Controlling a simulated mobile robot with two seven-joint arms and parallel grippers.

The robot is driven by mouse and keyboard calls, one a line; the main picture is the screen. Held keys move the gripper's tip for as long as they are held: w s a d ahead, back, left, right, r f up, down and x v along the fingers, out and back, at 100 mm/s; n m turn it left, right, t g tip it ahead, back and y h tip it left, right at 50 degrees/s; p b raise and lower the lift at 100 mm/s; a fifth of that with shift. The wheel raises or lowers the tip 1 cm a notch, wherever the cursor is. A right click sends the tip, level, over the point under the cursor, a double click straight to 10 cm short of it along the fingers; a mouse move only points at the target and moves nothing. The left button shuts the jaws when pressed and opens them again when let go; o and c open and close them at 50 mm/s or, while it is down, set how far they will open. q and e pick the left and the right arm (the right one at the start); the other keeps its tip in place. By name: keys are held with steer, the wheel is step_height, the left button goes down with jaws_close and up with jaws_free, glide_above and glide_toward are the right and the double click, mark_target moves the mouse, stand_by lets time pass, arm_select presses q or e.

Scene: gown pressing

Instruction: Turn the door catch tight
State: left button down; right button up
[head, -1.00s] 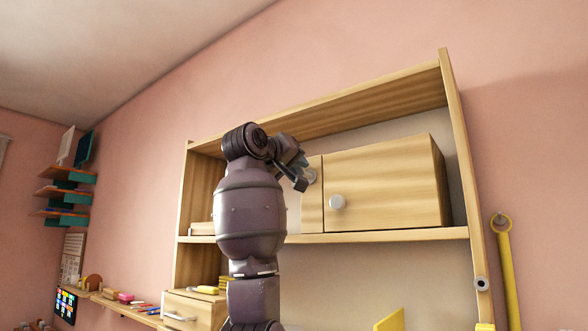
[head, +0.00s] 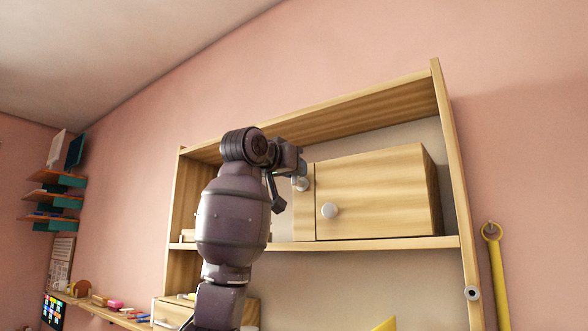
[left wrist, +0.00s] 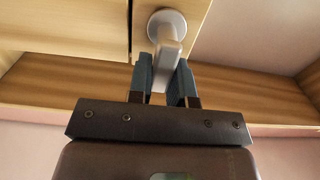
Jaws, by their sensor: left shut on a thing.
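The door catch (left wrist: 167,48) is a pale grey lever on a round disc, set at the seam beside the wooden cabinet door (head: 375,195). In the left wrist view my left gripper (left wrist: 166,84) has its two blue-grey fingers on either side of the lever, shut on it. The lever points down between the fingers, tilted slightly. In the head view my left gripper (head: 301,172) reaches the catch from the left, and only a little of the catch shows below it. My right gripper is not in view.
The cabinet stands on a shelf (head: 380,244) inside a wooden wall frame with an upright side panel (head: 455,190). A yellow tool with a ring end (head: 497,270) hangs to the right. A drawer unit (head: 172,312) sits at lower left.

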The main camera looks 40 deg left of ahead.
arm_select(q)
steer(key=shift+f, duration=0.1)
stand_by(0.3)
steer(key=c, duration=1)
jaws_free()
steer(key=shift+c, duration=0.2)
steer(key=shift+s, duration=0.15)
steer(key=s+d+b, duration=0.1)
steer(key=s+b, duration=0.1)
steer(key=s, duration=0.8)
steer(key=shift+s+d+b, duration=0.15)
steer(key=shift+s+b, duration=0.1)
steer(key=shift+b, duration=0.1)
